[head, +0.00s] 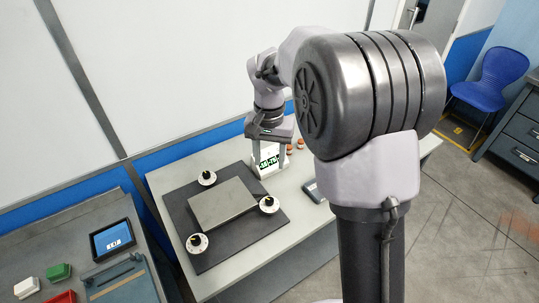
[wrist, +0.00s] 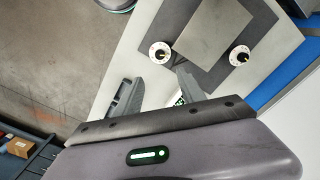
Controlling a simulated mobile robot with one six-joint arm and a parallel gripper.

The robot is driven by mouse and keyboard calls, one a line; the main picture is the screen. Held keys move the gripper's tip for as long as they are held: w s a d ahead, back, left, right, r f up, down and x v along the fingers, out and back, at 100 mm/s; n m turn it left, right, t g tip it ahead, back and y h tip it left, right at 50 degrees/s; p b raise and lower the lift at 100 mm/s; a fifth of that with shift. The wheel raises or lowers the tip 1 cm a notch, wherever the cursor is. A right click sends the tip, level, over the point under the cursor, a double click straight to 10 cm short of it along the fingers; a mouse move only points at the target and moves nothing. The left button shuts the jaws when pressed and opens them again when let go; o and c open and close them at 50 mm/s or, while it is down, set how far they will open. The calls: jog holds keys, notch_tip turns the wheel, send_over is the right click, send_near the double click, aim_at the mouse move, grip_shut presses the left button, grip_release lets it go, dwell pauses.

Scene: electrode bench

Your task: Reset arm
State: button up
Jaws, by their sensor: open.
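My arm reaches over the bench (head: 160,185) from the right in the head view. In the head view the wrist end hangs above the far right part of the bench, close to a small white unit with a lit green display (head: 268,161).
Small orange-topped items (head: 300,143) stand behind the display, and a dark handheld device (head: 314,191) lies at the bench's right edge. A side table at left holds a tablet (head: 112,240) and green, white and red blocks. A blue chair (head: 492,80) stands far right.

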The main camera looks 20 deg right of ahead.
dwell(0.3)
jog(key=s+a+r+t+y+b, duration=0.1)
jog(key=s+r+b, duration=0.15)
jog(key=s, duration=0.25)
jog(key=s+a+r+t+b, duration=0.1)
jog(key=s+r+t+b, duration=0.15)
jog(key=s, duration=0.25)
jog(key=s+a+f+t+b, duration=0.1)
jog(key=s+b, duration=0.1)
jog(key=s, duration=0.5)
jog(key=s+a+f+n+t+y+b, duration=0.1)
jog(key=s+f+b, duration=0.1)
jog(key=s, duration=0.6)
jog(key=shift+f, duration=0.15)
